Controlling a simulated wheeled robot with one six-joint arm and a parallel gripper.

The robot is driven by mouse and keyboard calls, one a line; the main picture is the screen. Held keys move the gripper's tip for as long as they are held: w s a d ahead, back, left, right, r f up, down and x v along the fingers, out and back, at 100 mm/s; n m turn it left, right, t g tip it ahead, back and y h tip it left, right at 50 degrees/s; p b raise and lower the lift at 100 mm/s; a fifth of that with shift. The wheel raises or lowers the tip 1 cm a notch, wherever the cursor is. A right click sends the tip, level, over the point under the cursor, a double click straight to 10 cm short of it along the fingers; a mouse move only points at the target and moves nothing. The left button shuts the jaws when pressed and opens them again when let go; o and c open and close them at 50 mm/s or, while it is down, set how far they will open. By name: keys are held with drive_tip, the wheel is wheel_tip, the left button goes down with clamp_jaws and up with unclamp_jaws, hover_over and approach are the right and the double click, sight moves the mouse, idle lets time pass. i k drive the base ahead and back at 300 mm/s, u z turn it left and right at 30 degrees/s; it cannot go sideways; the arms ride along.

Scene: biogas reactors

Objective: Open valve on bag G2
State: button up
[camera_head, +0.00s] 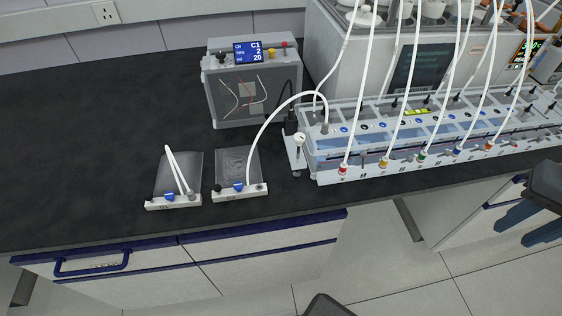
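Bag G2 (237,163) is a clear flat bag lying on the dark bench near its front edge. A white bar (255,191) runs along its front end, with a blue valve (238,187) on it. A white tube rises from the bar's right part and arches to the rack. The valve handle's exact setting is too small to tell. My gripper (514,232) is at the right edge, far from the bag, beyond the bench front. Its two blue-grey fingers look apart, with nothing visible between them.
A similar bag (178,172) with a blue valve and a looped white tube lies to the left. Behind stands a box with a display (240,92). A tube rack (440,134) fills the right side. The bench's left part is clear.

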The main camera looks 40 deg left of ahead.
sight(238, 185)
drive_tip(key=z, duration=0.05)
drive_tip(key=k, duration=0.95)
drive_tip(key=u, duration=1.6)
drive_tip(key=i, duration=0.5)
